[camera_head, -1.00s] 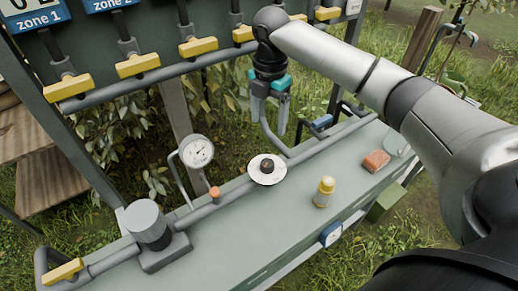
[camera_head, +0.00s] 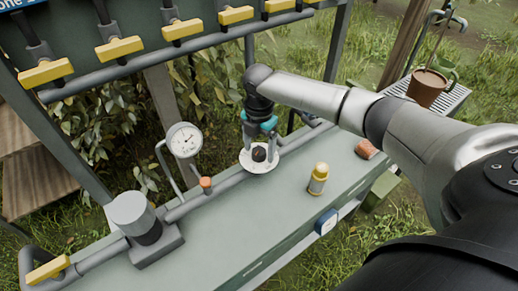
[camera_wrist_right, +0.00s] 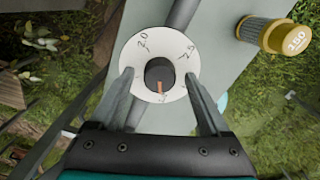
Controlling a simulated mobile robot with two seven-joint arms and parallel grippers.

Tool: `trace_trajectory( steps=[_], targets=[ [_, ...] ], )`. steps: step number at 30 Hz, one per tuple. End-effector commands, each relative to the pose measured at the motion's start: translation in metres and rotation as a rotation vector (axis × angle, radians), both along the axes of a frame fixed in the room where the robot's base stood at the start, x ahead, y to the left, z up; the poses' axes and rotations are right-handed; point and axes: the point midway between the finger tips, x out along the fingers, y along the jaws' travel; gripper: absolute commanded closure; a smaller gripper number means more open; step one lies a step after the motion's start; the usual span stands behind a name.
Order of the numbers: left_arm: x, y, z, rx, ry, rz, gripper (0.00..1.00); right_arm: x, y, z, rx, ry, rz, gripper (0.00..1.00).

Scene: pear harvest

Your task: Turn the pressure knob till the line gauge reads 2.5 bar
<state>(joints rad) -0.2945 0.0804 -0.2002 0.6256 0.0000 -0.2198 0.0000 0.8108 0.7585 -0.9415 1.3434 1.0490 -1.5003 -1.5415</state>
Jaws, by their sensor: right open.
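The pressure knob (camera_head: 259,154) is a small black cylinder on a round white dial plate (camera_head: 246,162) set on the grey pipe. In the right wrist view the knob (camera_wrist_right: 159,74) shows an orange mark pointing toward the gripper, and the plate (camera_wrist_right: 140,50) carries handwritten numbers. My right gripper (camera_wrist_right: 160,84) is open, its two fingers on either side of the knob and apart from it. In the head view this gripper (camera_head: 259,138) is just above and behind the knob. The line gauge (camera_head: 184,140) is white and round; its reading is too small to tell. My left gripper is not in view.
A grey filter-like cylinder (camera_head: 133,213) and an orange-capped fitting (camera_head: 206,186) are on the pipe's left. Yellow valve handles (camera_head: 119,47) line the back.

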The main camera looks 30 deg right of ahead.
Motion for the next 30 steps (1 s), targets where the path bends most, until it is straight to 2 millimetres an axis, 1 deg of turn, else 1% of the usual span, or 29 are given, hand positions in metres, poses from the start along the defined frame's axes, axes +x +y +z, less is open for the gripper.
trace_trajectory(
  steps=[7,15,27,29,30],
  targets=[
    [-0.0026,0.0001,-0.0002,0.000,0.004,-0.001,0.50,0.0000,0.0001,-0.0006,0.000,0.000,0.000,0.19],
    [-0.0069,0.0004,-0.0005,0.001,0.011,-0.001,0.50,0.0000,0.0001,-0.0004,0.000,0.000,0.000,0.50],
    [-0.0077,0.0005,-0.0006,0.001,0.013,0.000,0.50,-0.0001,0.0000,-0.0002,0.000,0.001,0.000,0.95],
    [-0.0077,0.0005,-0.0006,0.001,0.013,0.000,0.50,-0.0001,-0.0002,-0.0002,0.000,0.001,0.000,1.00],
    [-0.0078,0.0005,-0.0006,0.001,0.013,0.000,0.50,-0.0001,-0.0002,-0.0002,0.000,0.001,0.000,1.00]
  ],
)
